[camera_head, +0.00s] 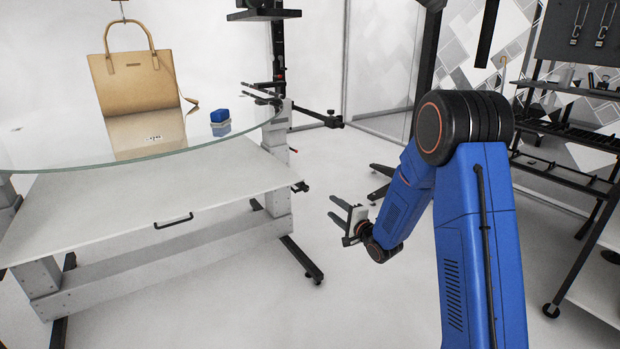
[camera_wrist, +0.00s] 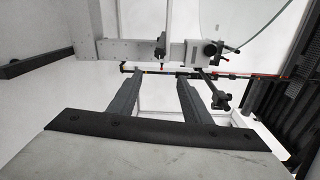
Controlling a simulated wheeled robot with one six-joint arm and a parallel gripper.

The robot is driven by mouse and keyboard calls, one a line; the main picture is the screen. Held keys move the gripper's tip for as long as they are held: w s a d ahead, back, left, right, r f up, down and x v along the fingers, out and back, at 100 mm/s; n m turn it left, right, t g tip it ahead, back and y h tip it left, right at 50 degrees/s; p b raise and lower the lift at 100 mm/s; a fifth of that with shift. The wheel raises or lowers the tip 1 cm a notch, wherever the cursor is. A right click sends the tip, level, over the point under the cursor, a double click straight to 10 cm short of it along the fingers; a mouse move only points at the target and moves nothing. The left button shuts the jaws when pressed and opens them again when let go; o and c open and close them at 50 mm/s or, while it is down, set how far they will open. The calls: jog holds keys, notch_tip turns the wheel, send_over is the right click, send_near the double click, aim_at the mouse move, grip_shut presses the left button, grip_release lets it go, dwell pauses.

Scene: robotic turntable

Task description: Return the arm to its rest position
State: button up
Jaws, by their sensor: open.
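My gripper (camera_head: 341,217) is at the end of my blue arm, in free space right of the table and below the level of the glass top. In the wrist view my gripper (camera_wrist: 152,82) shows two dark fingers standing apart with nothing between them. The wrist view is turned on its side, with the table's pale frame and a black stand beyond the fingers. My blue arm bends at a black joint and reaches down to the left.
A black camera stand (camera_head: 279,55) rises behind. A shelf rack (camera_head: 575,130) stands at the right.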

jog(key=s+d+r+n+g+h, duration=0.2)
jog(key=s+d+r+n+h, duration=0.25)
jog(key=s, duration=0.55)
jog(key=s+d+r+n+g+h, duration=0.2)
jog(key=s+d+r+h, duration=0.1)
jog(key=s+d+r, duration=0.45)
jog(key=s+a+n+g, duration=0.1)
jog(key=s+n+g, duration=0.6)
jog(key=s, duration=3)
jog(key=shift+w+r+n, duration=0.1)
jog(key=shift+n, duration=0.15)
